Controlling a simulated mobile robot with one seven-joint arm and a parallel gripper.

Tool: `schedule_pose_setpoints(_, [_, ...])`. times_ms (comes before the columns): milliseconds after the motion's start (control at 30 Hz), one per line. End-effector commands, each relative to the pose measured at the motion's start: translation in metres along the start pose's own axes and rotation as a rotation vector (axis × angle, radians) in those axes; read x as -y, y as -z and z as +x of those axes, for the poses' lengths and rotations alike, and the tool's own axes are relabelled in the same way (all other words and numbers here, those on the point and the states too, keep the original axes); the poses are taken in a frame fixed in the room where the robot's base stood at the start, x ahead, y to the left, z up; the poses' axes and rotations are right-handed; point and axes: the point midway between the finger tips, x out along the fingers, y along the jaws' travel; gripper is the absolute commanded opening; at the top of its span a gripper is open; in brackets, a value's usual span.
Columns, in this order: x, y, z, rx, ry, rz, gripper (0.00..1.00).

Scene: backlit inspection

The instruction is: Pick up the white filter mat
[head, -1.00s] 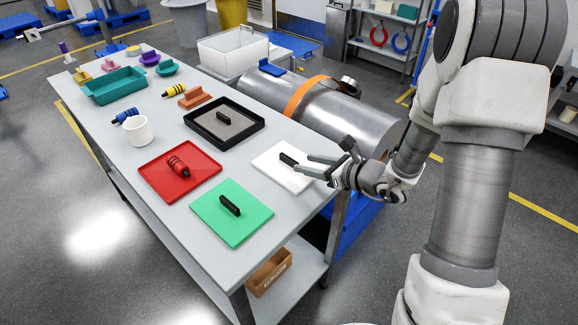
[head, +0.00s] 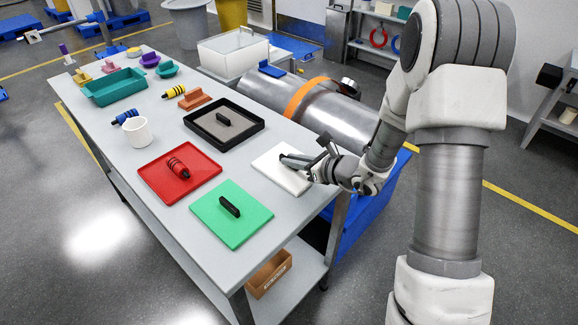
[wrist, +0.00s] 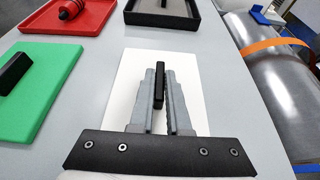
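The white filter mat (head: 278,176) is a flat white plate with a black upright handle on top. It lies on the grey table's right side in the head view. In the wrist view the mat (wrist: 124,82) spreads out beneath my fingers. My gripper (head: 288,162) is over the mat, with its fingers along both sides of the handle. In the wrist view my gripper (wrist: 161,85) looks closed on the black handle, one finger on each side. The mat appears to rest flat on the table. Part of the handle is hidden by the fingers in the head view.
A green mat (head: 240,222) with a black handle and a red tray (head: 205,181) lie to the left. A black-rimmed tray (head: 246,135) is behind. A white mug (head: 138,132) stands farther left. A metal cylinder (head: 335,121) with an orange band is beyond the table's edge.

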Motion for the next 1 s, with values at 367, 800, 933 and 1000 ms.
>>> schedule_pose_setpoints(367, [0.000,0.000,0.000,0.001,0.000,0.000,0.00])
schedule_pose_setpoints(800, [0.000,-0.020,-0.008,0.003,0.001,-0.002,0.00])
schedule_pose_setpoints(933, [0.000,-0.042,-0.017,0.004,0.001,-0.005,0.00])
schedule_pose_setpoints(1000, [-0.011,-0.044,-0.024,0.002,-0.001,-0.002,0.00])
